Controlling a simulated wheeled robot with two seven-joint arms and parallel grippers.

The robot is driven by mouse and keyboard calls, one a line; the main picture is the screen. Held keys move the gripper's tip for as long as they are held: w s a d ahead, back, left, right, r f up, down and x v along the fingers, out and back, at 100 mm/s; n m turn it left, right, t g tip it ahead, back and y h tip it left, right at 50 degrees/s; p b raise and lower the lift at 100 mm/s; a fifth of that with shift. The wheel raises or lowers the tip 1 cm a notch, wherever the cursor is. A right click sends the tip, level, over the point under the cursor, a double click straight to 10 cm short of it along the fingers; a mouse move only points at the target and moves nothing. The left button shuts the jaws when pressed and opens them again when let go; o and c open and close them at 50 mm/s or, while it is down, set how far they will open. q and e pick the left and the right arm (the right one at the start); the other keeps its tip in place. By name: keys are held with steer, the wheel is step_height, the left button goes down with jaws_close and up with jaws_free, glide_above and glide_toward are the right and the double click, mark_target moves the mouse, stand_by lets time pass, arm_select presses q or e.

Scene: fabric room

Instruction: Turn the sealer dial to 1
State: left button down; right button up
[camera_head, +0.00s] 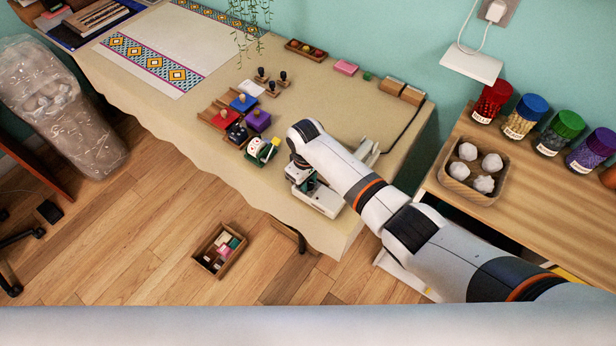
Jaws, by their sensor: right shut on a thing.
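The sealer (322,202) is a white device near the front right edge of the cloth-covered table (224,163). My right arm comes in from the lower right and covers much of it. My right gripper (300,172) points down at the left end of the sealer, mostly hidden under the wrist. It is shut on a small part there, at the dial. The dial and its number marks are too hidden and small to read. My left gripper is not in view.
Left of the sealer stand a green-and-white item (262,151) and several coloured stamps (242,103). A power strip (471,63) is on the wall. A side table with a wooden bowl (473,168) and jars is right. An open box (219,249) lies on the floor.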

mark_target(309, 184)
steer(key=n, duration=0.2)
steer(key=shift+r+n+p, duration=0.1)
steer(key=shift+n+p, duration=0.25)
steer(key=shift+n, duration=0.05)
steer(key=n, duration=0.3)
steer(key=shift+n+p, duration=0.3)
steer(key=n, duration=0.6)
steer(key=shift+y, duration=0.3)
steer(key=o, duration=1)
steer(key=shift+r, duration=0.45)
steer(key=r, duration=1.1)
steer(key=shift+s+d, duration=0.15)
steer(key=shift+s, duration=0.05)
